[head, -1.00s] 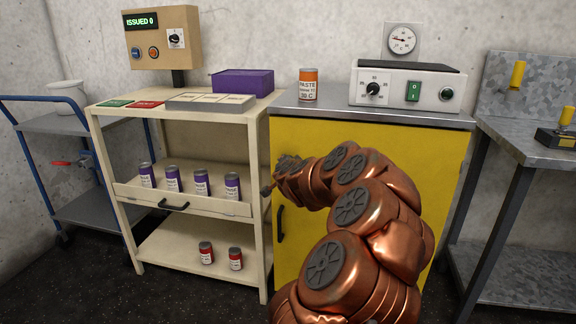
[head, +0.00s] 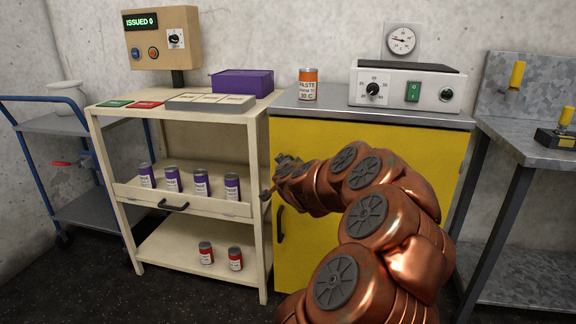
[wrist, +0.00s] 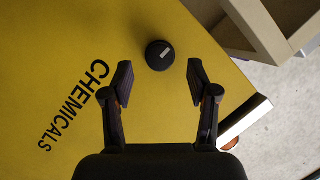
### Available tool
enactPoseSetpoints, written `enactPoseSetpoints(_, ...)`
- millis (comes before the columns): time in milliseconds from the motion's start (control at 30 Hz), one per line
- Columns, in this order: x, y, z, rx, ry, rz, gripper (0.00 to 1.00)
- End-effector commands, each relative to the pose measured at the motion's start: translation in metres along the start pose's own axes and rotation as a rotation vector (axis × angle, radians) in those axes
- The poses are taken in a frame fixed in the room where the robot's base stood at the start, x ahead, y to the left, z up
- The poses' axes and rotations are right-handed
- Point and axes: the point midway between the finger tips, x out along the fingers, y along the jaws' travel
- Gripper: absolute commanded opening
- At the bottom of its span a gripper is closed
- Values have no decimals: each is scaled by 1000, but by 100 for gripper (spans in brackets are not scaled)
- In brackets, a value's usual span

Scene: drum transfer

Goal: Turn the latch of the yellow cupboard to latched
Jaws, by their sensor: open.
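The yellow cupboard (head: 420,150) stands under a grey worktop, with its door closed and a dark vertical handle (head: 280,224) at the left. In the wrist view, a round black latch knob (wrist: 160,55) with a pale mark is on the yellow door (wrist: 60,50), which reads CHEMICALS. My gripper (wrist: 160,82) is open and empty. The knob appears centred just beyond the gap between its fingertips, and I see no contact. In the head view, my gripper (head: 268,186) is at the cupboard's left edge, and my arm hides the knob.
A cream shelf unit (head: 180,248) with purple and red cans stands close on the left. An orange PASTE can (head: 308,84) and a white heater box (head: 408,88) stand on the worktop. A grey metal table (head: 540,140) is on the right.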

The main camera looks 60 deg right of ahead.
Motion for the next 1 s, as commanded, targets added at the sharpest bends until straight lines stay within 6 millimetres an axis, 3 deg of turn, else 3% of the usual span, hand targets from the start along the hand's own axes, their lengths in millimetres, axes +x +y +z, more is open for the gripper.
enactPoseSetpoints(500, -67, 0, -1, -1, 0, -1, 59)
enactPoseSetpoints(733, -82, 0, -1, 0, 1, 0, 59)
enactPoseSetpoints(1000, -85, 0, -1, 0, 0, 0, 59)
